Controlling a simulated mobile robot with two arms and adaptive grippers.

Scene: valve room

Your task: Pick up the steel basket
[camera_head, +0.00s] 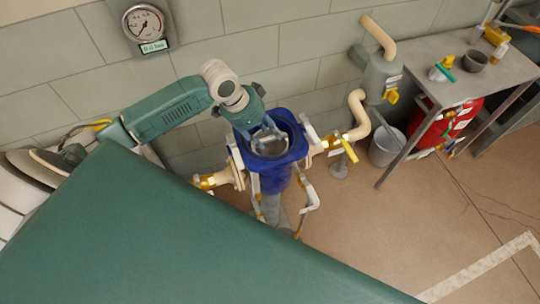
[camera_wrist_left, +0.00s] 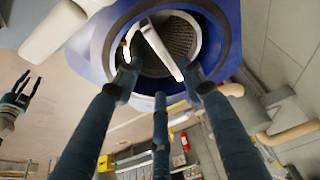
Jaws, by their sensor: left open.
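The steel basket (camera_head: 271,147) sits inside the round opening of a blue strainer housing (camera_head: 273,180). In the left wrist view its perforated inside (camera_wrist_left: 181,36) and a pale flat bar (camera_wrist_left: 160,48) across its mouth show. My left gripper (camera_head: 264,133) is over the opening, with its three fingers spread. In the left wrist view the fingertips (camera_wrist_left: 158,85) are around the near end of the bar, with no clear grip on it. Whether they touch is hard to tell. My right gripper (camera_wrist_left: 22,90) shows small at the left edge of that view, fingers apart and empty.
Beige pipes with yellow-handled valves (camera_head: 349,149) flank the housing. A pressure gauge (camera_head: 144,23) hangs on the tiled wall. At right are a grey bucket (camera_head: 385,147), a metal table (camera_head: 452,82) and a red tank (camera_head: 432,130). A green surface (camera_head: 150,240) fills the foreground.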

